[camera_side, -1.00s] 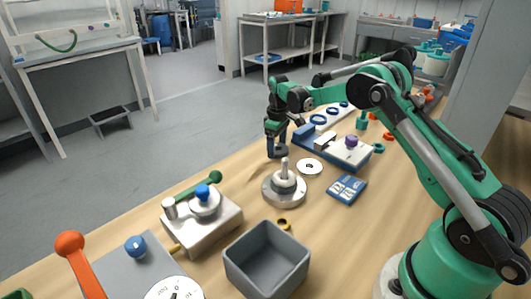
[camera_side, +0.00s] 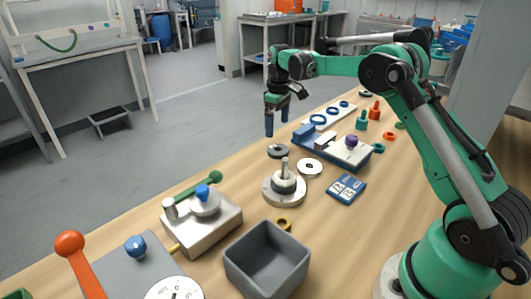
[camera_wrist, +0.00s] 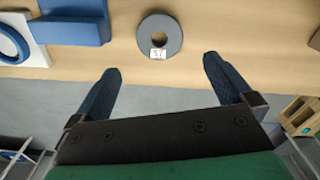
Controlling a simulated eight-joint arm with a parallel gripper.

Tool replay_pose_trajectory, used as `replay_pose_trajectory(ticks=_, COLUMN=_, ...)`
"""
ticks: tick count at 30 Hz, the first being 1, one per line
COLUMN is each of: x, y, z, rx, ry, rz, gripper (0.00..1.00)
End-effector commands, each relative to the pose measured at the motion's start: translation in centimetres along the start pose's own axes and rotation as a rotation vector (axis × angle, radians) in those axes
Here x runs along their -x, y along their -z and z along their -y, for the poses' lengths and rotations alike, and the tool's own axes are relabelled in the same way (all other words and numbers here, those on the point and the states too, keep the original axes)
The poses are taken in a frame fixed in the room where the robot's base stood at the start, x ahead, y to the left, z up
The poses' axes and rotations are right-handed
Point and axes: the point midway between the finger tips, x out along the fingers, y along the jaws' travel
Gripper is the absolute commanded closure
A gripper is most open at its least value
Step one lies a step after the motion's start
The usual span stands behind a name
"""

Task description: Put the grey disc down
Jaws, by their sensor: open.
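The grey disc (camera_side: 277,151) lies flat on the wooden table, just behind the round metal vessel base with its upright post (camera_side: 284,186). In the wrist view the disc (camera_wrist: 160,36) shows a central hole and a small white label with dark marks. My gripper (camera_side: 269,128) is above and behind the disc, apart from it, with its fingers pointing down. In the wrist view its two blue fingers (camera_wrist: 160,78) are spread wide with nothing between them.
A white ring (camera_side: 309,168) lies right of the disc. A blue fixture with a metal block (camera_side: 335,145) stands beyond it. A grey open bin (camera_side: 266,260) and a metal block with a blue knob (camera_side: 203,217) are nearer. The table's far edge runs close behind the disc.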

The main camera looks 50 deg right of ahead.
Motion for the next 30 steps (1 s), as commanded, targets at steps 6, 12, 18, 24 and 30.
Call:
replay_pose_trajectory(ticks=6, x=3.8, y=0.0, z=0.0, rx=0.0, ry=0.0, rz=0.0, gripper=0.0)
replay_pose_trajectory(ticks=12, x=5.4, y=0.0, z=0.3, rx=-0.003, ry=-0.005, rz=-0.007, gripper=0.0)
replay_pose_trajectory(ticks=18, x=8.4, y=-0.6, z=3.6, rx=-0.038, ry=-0.051, rz=-0.088, gripper=0.0)
replay_pose_trajectory(ticks=24, x=11.1, y=-3.2, z=9.0, rx=-0.102, ry=-0.101, rz=-0.233, gripper=0.0)
replay_pose_trajectory(ticks=30, x=11.0, y=-7.3, z=14.1, rx=-0.165, ry=-0.118, rz=-0.39, gripper=0.0)
